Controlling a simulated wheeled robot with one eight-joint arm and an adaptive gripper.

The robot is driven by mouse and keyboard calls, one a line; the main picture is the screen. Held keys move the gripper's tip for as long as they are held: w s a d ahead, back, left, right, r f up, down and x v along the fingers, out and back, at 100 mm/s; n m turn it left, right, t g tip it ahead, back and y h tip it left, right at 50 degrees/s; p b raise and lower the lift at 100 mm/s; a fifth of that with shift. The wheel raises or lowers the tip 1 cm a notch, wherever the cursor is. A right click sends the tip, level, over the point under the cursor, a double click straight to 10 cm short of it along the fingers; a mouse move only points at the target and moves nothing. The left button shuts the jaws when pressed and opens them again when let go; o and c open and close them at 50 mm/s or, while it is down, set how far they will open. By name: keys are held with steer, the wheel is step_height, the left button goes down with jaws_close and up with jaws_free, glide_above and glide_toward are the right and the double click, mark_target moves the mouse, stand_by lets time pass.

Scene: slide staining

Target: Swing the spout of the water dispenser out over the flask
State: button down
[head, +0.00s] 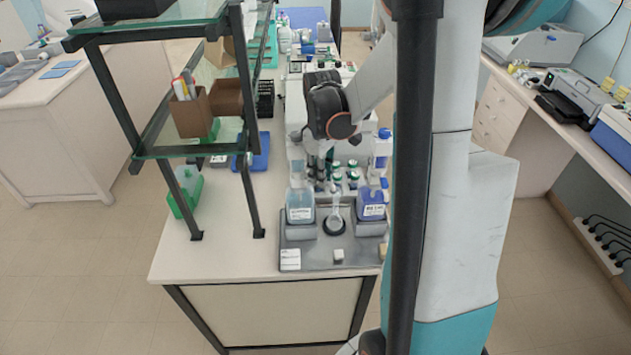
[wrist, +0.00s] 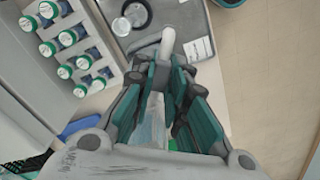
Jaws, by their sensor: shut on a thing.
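The water dispenser (head: 300,207) appears to be the left bottle with light-blue contents on the grey tray. The clear flask (head: 334,220) stands on a black ring beside it; it also shows at the top of the wrist view (wrist: 137,13). My gripper (head: 318,172) is above the tray, near the dispenser's top. In the wrist view my gripper (wrist: 175,78) is shut on a white, round-ended piece that looks like the spout (wrist: 168,40). Its end points toward the tray, beside the flask and apart from it in the picture. The fingers hide the rest of the spout.
A purple-blue bottle (head: 371,207) stands right of the flask. Green-capped vials (wrist: 68,38) stand in a rack behind. The tray (head: 315,260) holds small white pieces. A glass shelf frame (head: 245,110) rises at left. The bench front-left is clear.

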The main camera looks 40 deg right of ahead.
steer(key=shift+w+d+n+b, duration=0.45)
steer(key=shift+d+n, duration=0.1)
steer(key=shift+n, duration=0.6)
steer(key=shift+w+d+n+b, duration=0.4)
steer(key=shift+d+n, duration=0.15)
steer(key=shift+n, duration=0.55)
steer(key=shift+w+d+n+b, duration=0.35)
steer(key=shift+w+d+n, duration=0.15)
steer(key=shift+n, duration=0.65)
steer(key=shift+d, duration=0.1)
steer(key=c, duration=1.6)
jaws_free()
steer(key=shift+o, duration=0.2)
step_height(320, 180, up, 12)
